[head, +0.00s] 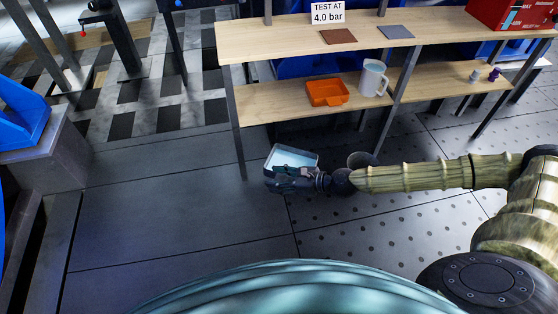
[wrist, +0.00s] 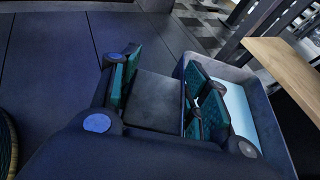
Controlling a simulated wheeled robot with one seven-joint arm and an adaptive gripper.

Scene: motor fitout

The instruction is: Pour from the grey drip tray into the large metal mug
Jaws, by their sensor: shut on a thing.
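The grey drip tray (head: 312,155) is held in the air in front of the shelf unit, with pale blue liquid in it. It also shows at the right of the wrist view (wrist: 222,71). My gripper (head: 289,180) is shut on the tray's near side; in the wrist view its teal-padded fingers (wrist: 160,92) close around a dark grey block beside the tray wall. The tray looks roughly level. The large metal mug (head: 371,80) stands upright on the lower shelf, to the right of and beyond the tray, handle to the right.
The upper shelf (head: 275,41) overhangs behind, with a sign, two flat plates and a red box (head: 500,14). Small bottles stand at far right. The floor in front is clear.

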